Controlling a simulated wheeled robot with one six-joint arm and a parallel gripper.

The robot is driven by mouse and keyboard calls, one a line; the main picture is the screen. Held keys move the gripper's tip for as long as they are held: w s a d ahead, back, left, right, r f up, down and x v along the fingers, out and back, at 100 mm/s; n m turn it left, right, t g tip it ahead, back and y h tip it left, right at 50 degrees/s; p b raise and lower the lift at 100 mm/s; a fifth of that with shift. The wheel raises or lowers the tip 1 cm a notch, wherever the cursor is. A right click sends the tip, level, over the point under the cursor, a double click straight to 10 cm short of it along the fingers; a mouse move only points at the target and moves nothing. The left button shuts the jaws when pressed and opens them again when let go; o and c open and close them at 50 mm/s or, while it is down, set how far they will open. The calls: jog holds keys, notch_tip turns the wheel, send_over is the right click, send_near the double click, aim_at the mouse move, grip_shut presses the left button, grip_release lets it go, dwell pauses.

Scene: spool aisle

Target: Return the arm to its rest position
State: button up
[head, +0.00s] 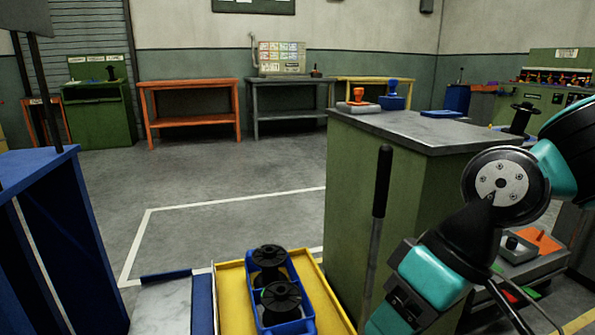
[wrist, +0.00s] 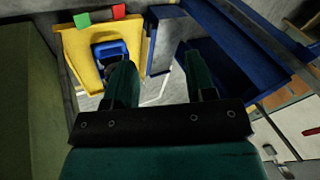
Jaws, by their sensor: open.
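My arm (head: 430,275) shows at the right of the head view, in teal and black, bent and reaching down towards the bottom edge. I cannot make out the gripper's fingers in that view. In the wrist view my gripper (wrist: 158,78) shows two dark teal fingers, spread apart with nothing between them. Beyond the fingers is a yellow tray (wrist: 75,50) with a blue holder (wrist: 100,50) in it. In the head view the yellow tray (head: 232,300) carries a blue holder (head: 303,268) with two black spools (head: 281,298) upright in it.
A green cabinet (head: 350,200) with a grey top stands close beside my arm. A blue shelf unit (head: 75,240) is at the left. Open floor (head: 230,170) lies between, with an orange bench (head: 188,85) and a grey bench (head: 290,85) at the back wall.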

jog(key=s+d+r+h+p, duration=0.1)
jog(key=s+d+r+p, duration=0.1)
jog(key=s+d+r, duration=0.25)
notch_tip(320, 180, up, 37)
jog(key=p, duration=3.7)
jog(key=shift+s+a+f+t, duration=0.15)
jog(key=shift+s+a+t, duration=0.1)
jog(key=shift+t, duration=0.05)
